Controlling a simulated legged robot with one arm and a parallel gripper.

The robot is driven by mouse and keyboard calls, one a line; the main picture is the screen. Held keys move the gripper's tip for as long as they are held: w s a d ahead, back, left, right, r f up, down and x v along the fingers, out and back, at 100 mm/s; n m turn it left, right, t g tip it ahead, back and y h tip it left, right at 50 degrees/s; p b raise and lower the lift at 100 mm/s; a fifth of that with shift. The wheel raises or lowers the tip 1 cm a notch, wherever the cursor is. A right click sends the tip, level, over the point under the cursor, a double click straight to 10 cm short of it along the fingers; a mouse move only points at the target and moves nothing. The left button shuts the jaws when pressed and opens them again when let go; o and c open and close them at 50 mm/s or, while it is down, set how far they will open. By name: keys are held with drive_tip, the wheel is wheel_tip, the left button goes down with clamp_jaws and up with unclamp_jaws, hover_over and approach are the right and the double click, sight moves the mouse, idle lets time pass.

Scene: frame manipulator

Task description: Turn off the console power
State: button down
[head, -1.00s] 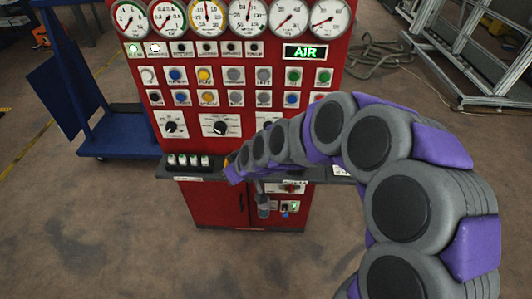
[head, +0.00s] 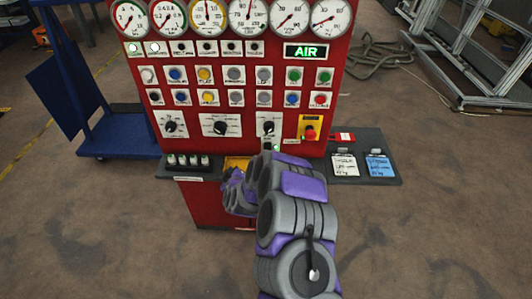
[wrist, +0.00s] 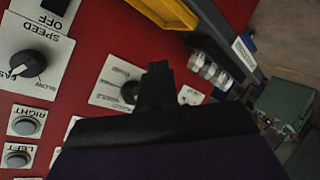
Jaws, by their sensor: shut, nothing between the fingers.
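The red console (head: 290,112) stands ahead with gauges, buttons and knobs; a lit green AIR sign (head: 305,51) shows on it. A dark switch (head: 268,127) sits on a white plate right of the middle knob (head: 221,125). A plate marked OFF (wrist: 50,20) is partly in the wrist view, beside the SPEED knob (wrist: 30,64). I cannot tell which control is the console power. My gripper (wrist: 158,72) is shut and empty, and overlaps another knob (wrist: 130,92) in the wrist view. In the head view its tips cannot be made out.
A red stop button (head: 310,133) on yellow is near my arm. A blue cart (head: 117,137) stands left.

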sight(267, 146)
drive_tip(key=d+f+n+t+h, duration=0.3)
drive_tip(key=d+f+n+t, duration=0.2)
drive_tip(key=d, duration=0.7)
drive_tip(key=shift+d+n+t+h, duration=0.35)
drive_tip(key=shift+n+t, duration=0.25)
drive_tip(key=shift+t, duration=0.5)
drive_tip(key=w+b, duration=0.2)
drive_tip(key=w, duration=0.2)
drive_tip(key=w+r+b, duration=0.1)
drive_tip(key=w, duration=0.4)
drive_tip(key=w+r+b, duration=0.1)
drive_tip(key=w+b, duration=0.1)
drive_tip(key=w, duration=0.2)
drive_tip(key=shift+w+d+b, duration=0.15)
drive_tip(key=shift+d+b, duration=0.05)
drive_tip(key=shift+b, duration=0.15)
drive_tip(key=shift+w, duration=0.3)
drive_tip(key=shift+r, duration=0.15)
